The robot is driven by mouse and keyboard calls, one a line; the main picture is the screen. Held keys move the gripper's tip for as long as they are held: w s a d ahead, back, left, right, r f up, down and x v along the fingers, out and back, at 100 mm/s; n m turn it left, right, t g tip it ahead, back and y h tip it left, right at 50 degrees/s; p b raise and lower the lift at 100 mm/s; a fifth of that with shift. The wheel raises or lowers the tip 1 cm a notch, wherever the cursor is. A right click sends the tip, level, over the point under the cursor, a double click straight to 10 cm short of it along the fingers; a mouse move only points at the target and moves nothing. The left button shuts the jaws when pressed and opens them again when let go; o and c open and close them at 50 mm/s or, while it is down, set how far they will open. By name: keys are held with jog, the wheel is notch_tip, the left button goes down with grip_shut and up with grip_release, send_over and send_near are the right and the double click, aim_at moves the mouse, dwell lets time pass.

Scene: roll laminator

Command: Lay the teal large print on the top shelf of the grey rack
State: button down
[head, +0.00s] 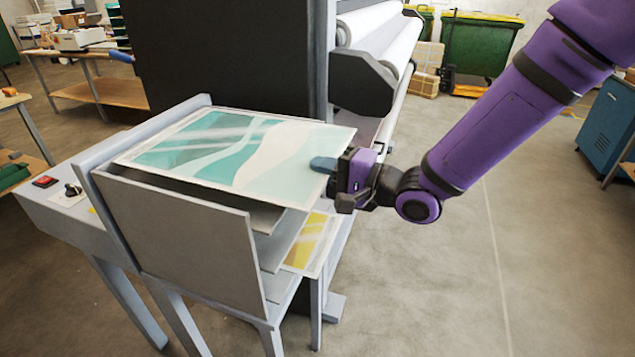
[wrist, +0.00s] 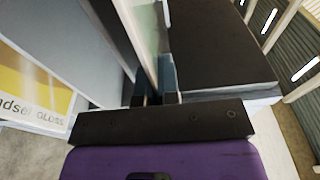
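The teal large print (head: 235,150) lies roughly flat across the top of the grey rack (head: 185,225), between its side panels. A dark gap shows under its near edge, and its right end sticks out past the shelves. I cannot tell how much of it rests on the top shelf (head: 265,215), which is mostly hidden beneath it. My gripper (head: 325,168) is shut on the print's right edge, with one finger over its upper face. In the wrist view the print (wrist: 148,35) shows edge-on, running between the fingers (wrist: 157,88).
A yellow print (head: 305,245) lies lower in the rack; it also shows in the wrist view (wrist: 30,85). The laminator (head: 380,70) with white rolls stands close behind. A control box (head: 60,190) adjoins the rack's left side. Open floor (head: 450,280) lies to the right.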

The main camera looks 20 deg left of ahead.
jog(key=shift+s+a+f, duration=0.1)
jog(key=shift+a+f, duration=0.1)
jog(key=shift+a, duration=0.35)
jog(key=shift+d+f, duration=0.1)
jog(key=shift+f, duration=1.6)
jog(key=c, duration=1.4)
grip_release()
jog(key=shift+o, duration=0.2)
jog(key=s+d, duration=0.2)
jog(key=d, duration=0.9)
jog(key=shift+s+d, duration=0.15)
jog(key=shift+d, duration=0.25)
